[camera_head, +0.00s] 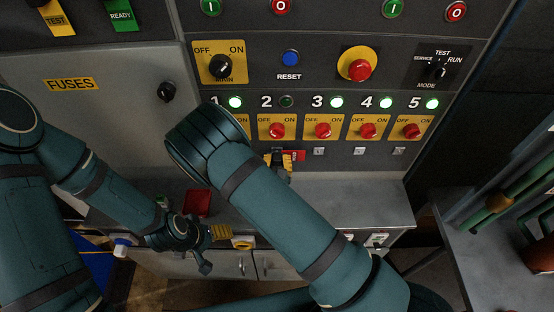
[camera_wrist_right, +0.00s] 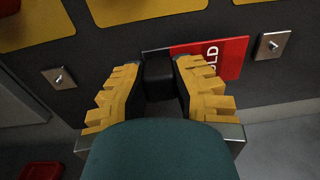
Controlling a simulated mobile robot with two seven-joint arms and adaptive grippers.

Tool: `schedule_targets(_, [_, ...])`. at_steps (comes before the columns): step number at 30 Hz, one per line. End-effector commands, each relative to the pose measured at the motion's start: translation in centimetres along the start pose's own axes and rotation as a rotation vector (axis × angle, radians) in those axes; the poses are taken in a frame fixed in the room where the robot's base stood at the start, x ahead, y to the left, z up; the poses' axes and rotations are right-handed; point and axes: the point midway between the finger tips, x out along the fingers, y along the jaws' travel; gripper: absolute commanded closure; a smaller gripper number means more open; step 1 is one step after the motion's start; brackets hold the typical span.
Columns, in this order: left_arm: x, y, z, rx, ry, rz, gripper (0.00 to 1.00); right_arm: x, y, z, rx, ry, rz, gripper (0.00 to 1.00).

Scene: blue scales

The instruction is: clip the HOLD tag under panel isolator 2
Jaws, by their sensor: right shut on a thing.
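The red HOLD tag (camera_wrist_right: 222,57) lies against the dark panel under isolator 2 (camera_head: 277,131), partly hidden by my right gripper. It also shows as a red patch in the head view (camera_head: 298,156). My right gripper (camera_wrist_right: 158,68) is shut on the tag's black clip (camera_wrist_right: 159,77), its yellow fingers on either side. The mount under isolator 2 is hidden behind clip and fingers. In the head view the right gripper (camera_head: 281,160) is partly hidden by my forearm. My left gripper (camera_head: 220,232) is low over the counter's front edge; its finger gap is unclear.
Small metal plates sit under isolators 3 (camera_head: 318,151), 4 (camera_head: 358,152) and 5 (camera_head: 398,151). Lamp 2 (camera_head: 287,102) is dark; the other numbered lamps glow green. A red tray (camera_head: 198,203) stands on the grey counter (camera_head: 370,203), whose right part is clear.

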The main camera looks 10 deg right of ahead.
Motion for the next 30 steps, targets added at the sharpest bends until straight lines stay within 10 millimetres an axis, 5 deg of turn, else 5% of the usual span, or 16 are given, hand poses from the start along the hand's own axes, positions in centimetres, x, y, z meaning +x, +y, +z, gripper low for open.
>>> schedule_targets(21, [0.0,0.0,0.0,0.0,0.0,0.0,0.25,1.2,0.0,0.0,0.0,-0.001,0.0,1.0])
schedule_targets(22, [0.0,0.0,0.0,0.0,0.0,0.0,0.25,1.2,0.0,0.0,0.0,0.0,0.0,0.62])
schedule_targets(23, [0.0,0.0,0.0,0.0,0.0,0.0,0.25,1.2,0.0,0.0,0.0,0.0,0.0,0.51])
schedule_targets(30, [0.0,0.0,0.0,0.0,0.0,0.0,0.25,1.1,0.0,0.0,0.0,0.0,0.0,0.47])
